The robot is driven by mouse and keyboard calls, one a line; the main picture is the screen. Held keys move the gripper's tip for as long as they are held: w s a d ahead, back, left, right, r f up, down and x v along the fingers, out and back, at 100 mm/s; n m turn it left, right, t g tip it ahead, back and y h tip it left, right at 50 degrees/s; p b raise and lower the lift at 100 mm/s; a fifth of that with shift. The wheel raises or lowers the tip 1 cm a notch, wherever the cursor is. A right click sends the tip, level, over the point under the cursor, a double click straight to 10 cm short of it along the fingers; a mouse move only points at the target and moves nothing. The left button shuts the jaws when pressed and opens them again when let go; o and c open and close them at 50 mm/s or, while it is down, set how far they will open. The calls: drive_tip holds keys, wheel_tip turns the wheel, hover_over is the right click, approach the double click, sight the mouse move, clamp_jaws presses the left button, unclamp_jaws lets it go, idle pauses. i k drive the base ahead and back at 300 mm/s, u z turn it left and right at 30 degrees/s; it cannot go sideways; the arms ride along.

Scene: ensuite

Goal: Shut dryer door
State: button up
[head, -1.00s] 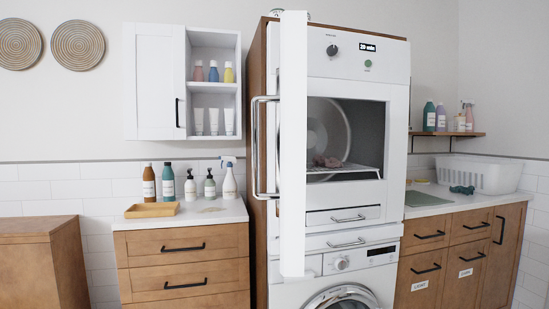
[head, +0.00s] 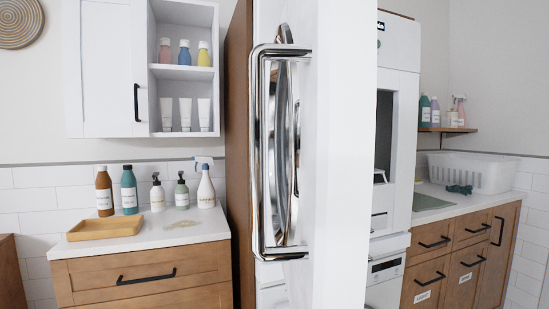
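The dryer door (head: 345,150) is white and stands wide open, seen nearly edge-on, close in front of me in the head view. Its long chrome handle (head: 261,150) is on the left side of the door. The door hides most of the dryer. A strip of the white dryer front (head: 399,130) shows to the right of the door, with part of the dark opening (head: 384,130). My gripper is not in view.
A wooden drawer counter (head: 150,280) with bottles and a wooden tray (head: 105,228) stands left. A white wall cabinet (head: 105,70) hangs above it. Right is another wooden cabinet (head: 462,250) with a white basket (head: 470,173).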

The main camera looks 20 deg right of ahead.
sight(323, 56)
drive_tip(key=z, duration=0.8)
drive_tip(key=k, duration=1.25)
drive_tip(key=u, duration=1.55)
drive_tip(key=i, duration=0.5)
